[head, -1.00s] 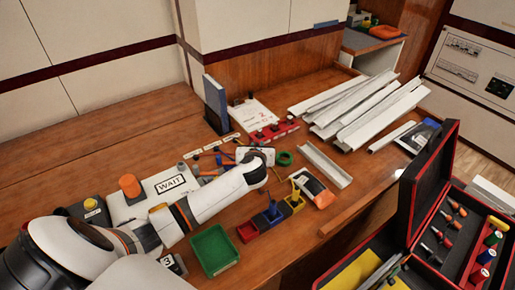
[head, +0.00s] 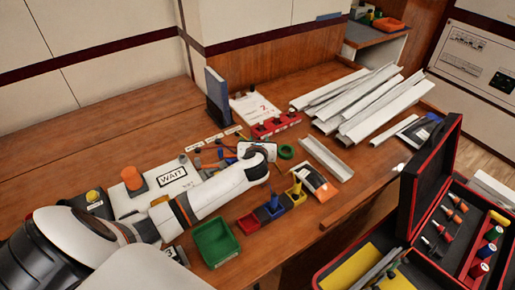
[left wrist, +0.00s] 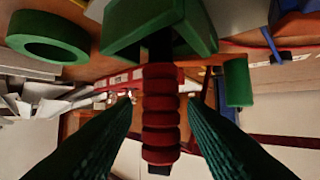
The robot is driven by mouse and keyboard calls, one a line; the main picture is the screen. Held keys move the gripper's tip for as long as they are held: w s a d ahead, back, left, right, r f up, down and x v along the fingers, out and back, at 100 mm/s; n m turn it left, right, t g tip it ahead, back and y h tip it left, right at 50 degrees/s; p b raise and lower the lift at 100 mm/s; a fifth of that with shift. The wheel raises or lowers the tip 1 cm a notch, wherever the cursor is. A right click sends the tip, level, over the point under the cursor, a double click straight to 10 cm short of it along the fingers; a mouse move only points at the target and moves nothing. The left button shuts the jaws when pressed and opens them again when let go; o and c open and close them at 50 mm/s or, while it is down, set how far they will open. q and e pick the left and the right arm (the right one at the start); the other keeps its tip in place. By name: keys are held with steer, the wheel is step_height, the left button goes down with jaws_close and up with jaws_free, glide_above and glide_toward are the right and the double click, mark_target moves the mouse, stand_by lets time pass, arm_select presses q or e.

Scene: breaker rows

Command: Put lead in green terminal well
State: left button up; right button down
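My left gripper (head: 262,152) is low over the bench, its fingers mostly hidden by my wrist in the head view. In the left wrist view the two dark ribbed fingers (left wrist: 160,108) stand apart on either side of a lead with a red ribbed grip (left wrist: 160,115), with gaps showing on both sides. The lead's black stem points at the opening of a green well (left wrist: 195,32), and the picture is upside down. I cannot tell how deep the stem sits. My wrist hides this well in the head view. My right gripper is not in view.
Red (head: 248,223), blue (head: 262,217) and yellow (head: 297,201) wells stand nearer the front edge, beside a green tray (head: 212,240). A green ring (head: 286,152) lies right of my gripper. A red rack (head: 275,127) stands behind, white channels (head: 365,105) lie right.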

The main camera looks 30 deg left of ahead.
arm_select(q)
steer(key=v, duration=1)
steer(key=shift+s+d+p, duration=0.2)
steer(key=shift+s+p, duration=0.15)
steer(key=shift+p, duration=0.1)
